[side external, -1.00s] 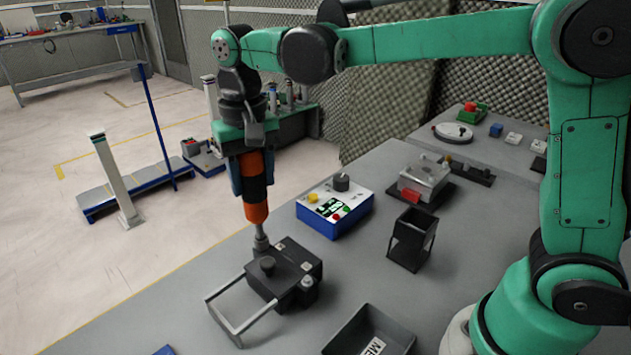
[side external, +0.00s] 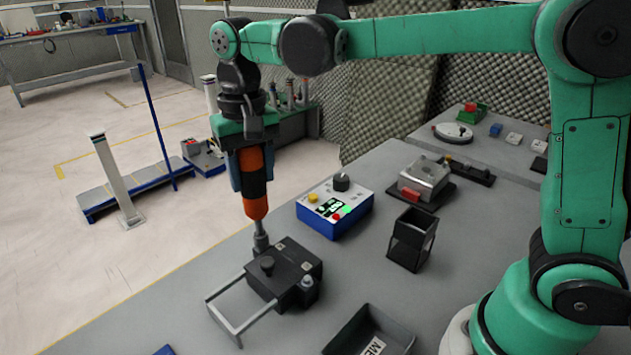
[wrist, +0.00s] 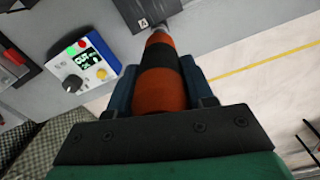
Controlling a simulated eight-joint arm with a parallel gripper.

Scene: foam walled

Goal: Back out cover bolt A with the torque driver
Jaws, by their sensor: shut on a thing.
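My gripper (side external: 252,172) is shut on the orange and black torque driver (side external: 257,205), which points down, nearly upright. The driver also fills the middle of the wrist view (wrist: 160,75). Its grey tip (side external: 261,243) is at the far left corner of the dark cover block (side external: 293,264). In the wrist view the tip is beside a label reading A (wrist: 143,23). Bolt A itself is hidden under the tip, and I cannot tell whether the two touch. The block has a black knob (side external: 266,264) and another bolt head (side external: 307,282) at its near right corner.
A black open holder (side external: 411,238) and a dark labelled tray (side external: 370,330) stand to the right.

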